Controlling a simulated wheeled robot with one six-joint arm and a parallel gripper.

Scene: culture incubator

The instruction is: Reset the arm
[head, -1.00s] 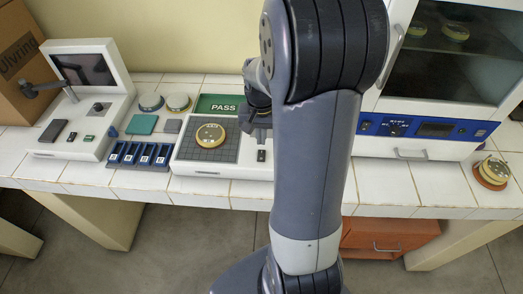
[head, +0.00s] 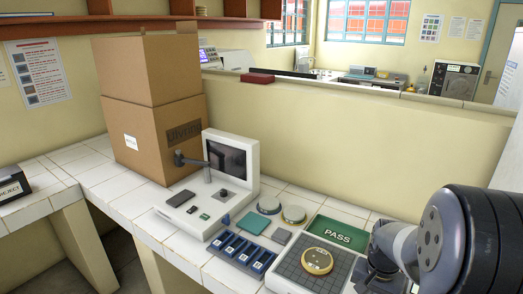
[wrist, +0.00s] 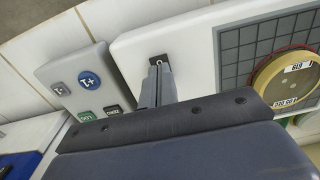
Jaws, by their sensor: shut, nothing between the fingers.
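My gripper (wrist: 157,88) shows in the wrist view with its narrow fingers shut and empty. Its tips are by a small dark switch on the white frame of the grid plate device (wrist: 207,48); I cannot tell if they touch. In the head view my arm fills the lower right corner, and the fingertips are not clearly seen. A round yellow-rimmed dish (head: 317,261) sits on the grey grid of that device, left of my arm. The dish also shows at the right of the wrist view (wrist: 288,75).
A green PASS pad (head: 343,236), two round lids (head: 282,210), a blue rack (head: 241,254) and a white screen unit (head: 230,165) crowd the counter. Cardboard boxes (head: 160,115) stand behind. A keypad (wrist: 75,75) lies beside the device. A REJECT box (head: 12,188) is far left.

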